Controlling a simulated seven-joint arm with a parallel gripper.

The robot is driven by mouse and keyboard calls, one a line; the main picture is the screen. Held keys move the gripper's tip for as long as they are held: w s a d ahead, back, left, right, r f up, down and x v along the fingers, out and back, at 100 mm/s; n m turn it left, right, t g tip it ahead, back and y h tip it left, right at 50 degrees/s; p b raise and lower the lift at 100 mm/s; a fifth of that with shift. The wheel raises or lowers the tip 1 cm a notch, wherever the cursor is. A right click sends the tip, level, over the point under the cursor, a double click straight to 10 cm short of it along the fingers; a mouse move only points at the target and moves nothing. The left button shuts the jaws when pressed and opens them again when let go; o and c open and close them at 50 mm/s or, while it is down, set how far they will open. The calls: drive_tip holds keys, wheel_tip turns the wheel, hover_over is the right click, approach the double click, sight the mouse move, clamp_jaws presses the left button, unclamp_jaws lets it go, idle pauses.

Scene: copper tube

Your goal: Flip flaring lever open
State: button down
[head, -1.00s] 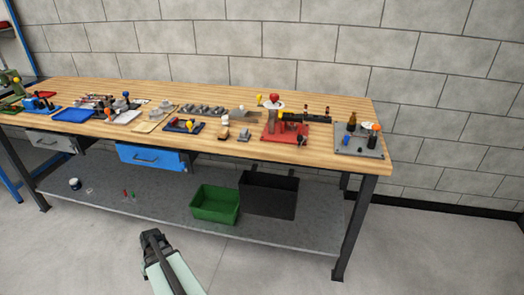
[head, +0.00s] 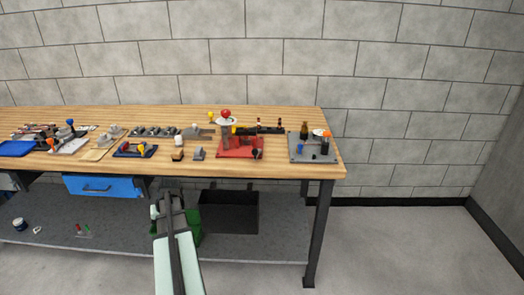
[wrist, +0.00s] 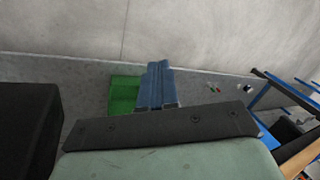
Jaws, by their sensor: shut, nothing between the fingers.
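A fixture on a red base (head: 240,148) stands on the workbench, with a red ball knob (head: 226,113), a pale disc below it and a dark horizontal bar (head: 262,130). To its right is a grey plate (head: 298,155) carrying a bottle, a black post with an orange top and small blue parts. I cannot tell which small part is the flaring lever. My gripper (head: 167,196) is low in front of the bench, below the tabletop and well apart from these fixtures. In the wrist view its fingers (wrist: 157,68) are together and empty.
The wooden benchtop (head: 275,171) holds several other fixtures toward the left. A blue drawer (head: 104,186) hangs beneath. On the lower shelf, a green bin (wrist: 123,94) is partly hidden behind my gripper, beside a black bin (head: 229,213). Bare floor lies to the right.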

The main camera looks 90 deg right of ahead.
drive_tip(key=s+d+r+m+h, duration=0.1)
drive_tip(key=s+d+r, duration=0.4)
drive_tip(key=s, duration=0.2)
drive_tip(key=s+d+r+m+t+h, duration=0.1)
drive_tip(key=s+d+r, duration=0.3)
drive_tip(key=s, duration=0.4)
drive_tip(key=s+d+r+m+h, duration=0.1)
drive_tip(key=s+d+r, duration=0.4)
drive_tip(key=s+r, duration=0.2)
drive_tip(key=shift+s+d+r+m+t, duration=0.1)
drive_tip(key=shift+s+d+m+t, duration=0.2)
drive_tip(key=shift+s, duration=0.1)
drive_tip(key=m+h, duration=0.2)
approach(256, 151)
drive_tip(key=w+a+f, duration=0.2)
drive_tip(key=w+f, duration=0.1)
drive_tip(key=f, duration=0.3)
drive_tip(key=s+r+h, duration=0.1)
drive_tip(key=s+r, duration=0.5)
drive_tip(key=s, duration=0.4)
drive_tip(key=shift+a+r+m+h, duration=0.2)
drive_tip(key=shift+r+m+h, duration=0.1)
drive_tip(key=shift+r+m, duration=0.1)
drive_tip(key=shift+w+f, duration=0.1)
drive_tip(key=x, duration=1)
drive_tip(key=w, duration=0.2)
drive_tip(key=shift+w+d, duration=0.25)
drive_tip(key=shift+w, duration=0.1)
drive_tip(key=shift+w+d, duration=0.1)
drive_tip(key=shift+w, duration=0.4)
